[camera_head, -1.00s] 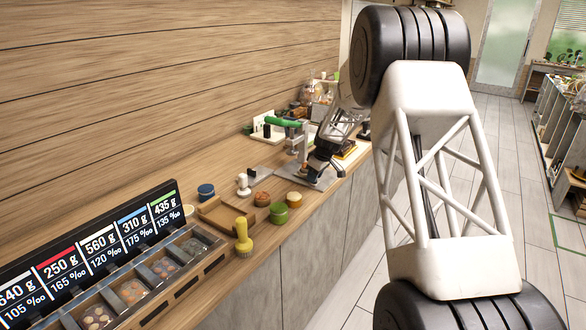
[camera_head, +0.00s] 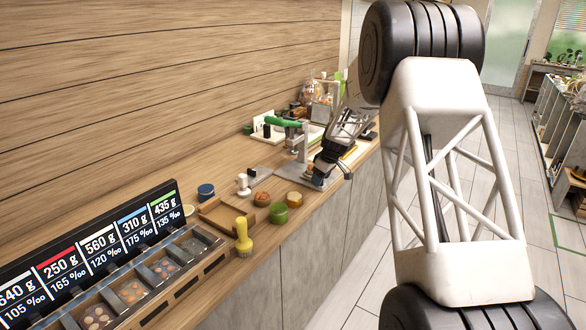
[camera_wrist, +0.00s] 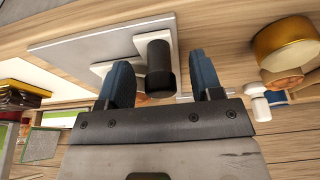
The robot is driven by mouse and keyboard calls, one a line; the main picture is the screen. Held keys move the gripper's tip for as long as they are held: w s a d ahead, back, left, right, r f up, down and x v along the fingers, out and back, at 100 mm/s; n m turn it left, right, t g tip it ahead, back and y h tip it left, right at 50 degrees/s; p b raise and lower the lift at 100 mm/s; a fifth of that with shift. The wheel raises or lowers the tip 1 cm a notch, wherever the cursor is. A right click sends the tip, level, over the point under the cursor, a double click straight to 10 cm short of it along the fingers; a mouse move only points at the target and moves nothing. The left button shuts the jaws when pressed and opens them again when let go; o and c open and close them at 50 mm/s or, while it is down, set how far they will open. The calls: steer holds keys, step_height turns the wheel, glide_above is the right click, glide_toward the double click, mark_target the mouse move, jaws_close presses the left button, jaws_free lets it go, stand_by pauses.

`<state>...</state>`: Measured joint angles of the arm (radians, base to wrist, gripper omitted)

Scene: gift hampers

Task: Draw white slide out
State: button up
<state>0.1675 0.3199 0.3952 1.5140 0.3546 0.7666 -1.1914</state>
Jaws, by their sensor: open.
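My gripper (camera_head: 333,168) is open at the grey base plate (camera_head: 313,182) of a stand with a green-topped arm (camera_head: 285,122). In the wrist view, its two dark blue fingers (camera_wrist: 162,76) are spread, with a black cylindrical knob (camera_wrist: 159,66) showing between them. The knob joins a white piece (camera_wrist: 153,40) on the grey plate (camera_wrist: 95,45); this looks like the white slide. The slide is not clearly visible in the head view, where my gripper and the stand crowd that spot.
A yellow-topped tub (camera_head: 294,199), a green cup (camera_head: 278,213), a yellow brush (camera_head: 243,238) and a wooden tray (camera_head: 218,213) stand nearer on the counter. A sorting box (camera_head: 190,245) with a weight display (camera_head: 95,250) is at front left. The aisle right is clear.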

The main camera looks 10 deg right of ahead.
steer(key=shift+r, duration=0.1)
stand_by(0.3)
steer(key=shift+r, duration=3.4)
steer(key=v, duration=0.7)
steer(key=shift+r, duration=0.4)
steer(key=shift+s+d, duration=0.1)
